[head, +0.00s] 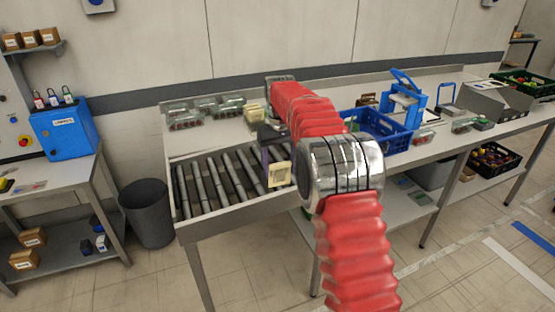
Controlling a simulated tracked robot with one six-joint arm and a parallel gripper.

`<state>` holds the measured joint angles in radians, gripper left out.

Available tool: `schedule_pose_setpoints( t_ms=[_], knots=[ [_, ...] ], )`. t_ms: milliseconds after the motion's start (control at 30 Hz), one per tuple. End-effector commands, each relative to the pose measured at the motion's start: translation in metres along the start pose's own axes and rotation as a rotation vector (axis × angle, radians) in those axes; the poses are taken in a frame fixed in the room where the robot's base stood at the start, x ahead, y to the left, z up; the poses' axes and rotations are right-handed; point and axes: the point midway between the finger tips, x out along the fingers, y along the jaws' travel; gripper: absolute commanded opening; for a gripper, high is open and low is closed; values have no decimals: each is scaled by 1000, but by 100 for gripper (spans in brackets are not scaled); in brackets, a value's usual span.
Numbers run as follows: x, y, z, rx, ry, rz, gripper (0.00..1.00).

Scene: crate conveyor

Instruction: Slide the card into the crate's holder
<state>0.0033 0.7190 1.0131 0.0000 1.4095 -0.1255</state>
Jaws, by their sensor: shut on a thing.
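My gripper (268,150) is dark and small in the head view, over the right end of the roller conveyor. A cream card (279,175) with dark print hangs upright at its fingers, and the gripper is shut on it. My red arm and its silver joint hide part of the gripper and what lies behind. An open blue crate (392,143) stands on the bench to the right of the gripper, apart from the card. My arm covers its left part. I cannot make out the holder on it.
The roller conveyor (205,182) lies below and left of my gripper. Clear packs (200,112) line the back of the bench. A blue press-like stand (405,100) is behind the crate. A grey bin (147,212) stands on the floor at left.

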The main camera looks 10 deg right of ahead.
Motion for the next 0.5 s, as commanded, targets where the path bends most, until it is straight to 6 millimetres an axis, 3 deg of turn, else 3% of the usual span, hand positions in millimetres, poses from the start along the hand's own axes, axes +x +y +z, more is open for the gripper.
schedule_pose_setpoints(
  t_ms=[500],
  knots=[
    [59,-11,77,72,-2,0,41]
  ],
)
